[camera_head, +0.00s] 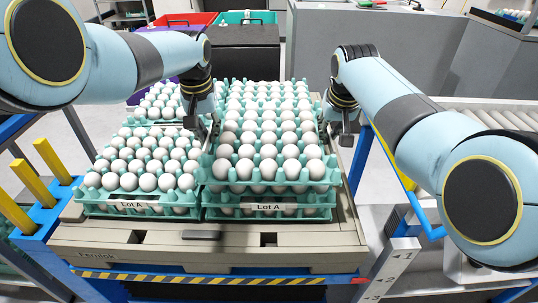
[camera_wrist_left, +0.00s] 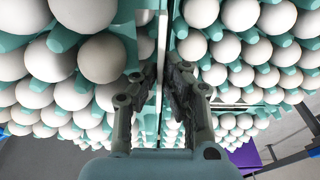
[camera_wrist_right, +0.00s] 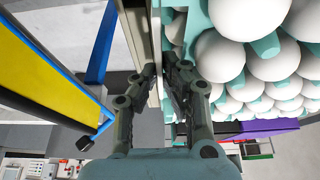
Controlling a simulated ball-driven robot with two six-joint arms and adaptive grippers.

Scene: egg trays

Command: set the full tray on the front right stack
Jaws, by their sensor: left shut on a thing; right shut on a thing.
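The full tray (camera_head: 272,187), turquoise and filled with white eggs, is level over the front right stack (camera_head: 322,213), whose lower tray carries a "Lot A" label. I cannot tell whether the two touch. My left gripper (camera_head: 207,128) is shut on the tray's left edge, in the gap beside the left stack; the left wrist view shows its fingers (camera_wrist_left: 160,82) at the tray wall. My right gripper (camera_head: 345,135) is shut on the right edge; its fingers (camera_wrist_right: 165,82) show in the right wrist view. The fingertips are partly hidden.
The front left stack (camera_head: 100,208), also labelled "Lot A", stands close beside and lower. More egg trays (camera_head: 155,103) stand behind. All rest on a beige pallet (camera_head: 190,237). Yellow posts (camera_head: 52,160) are at left, a roller conveyor (camera_head: 490,115) at right.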

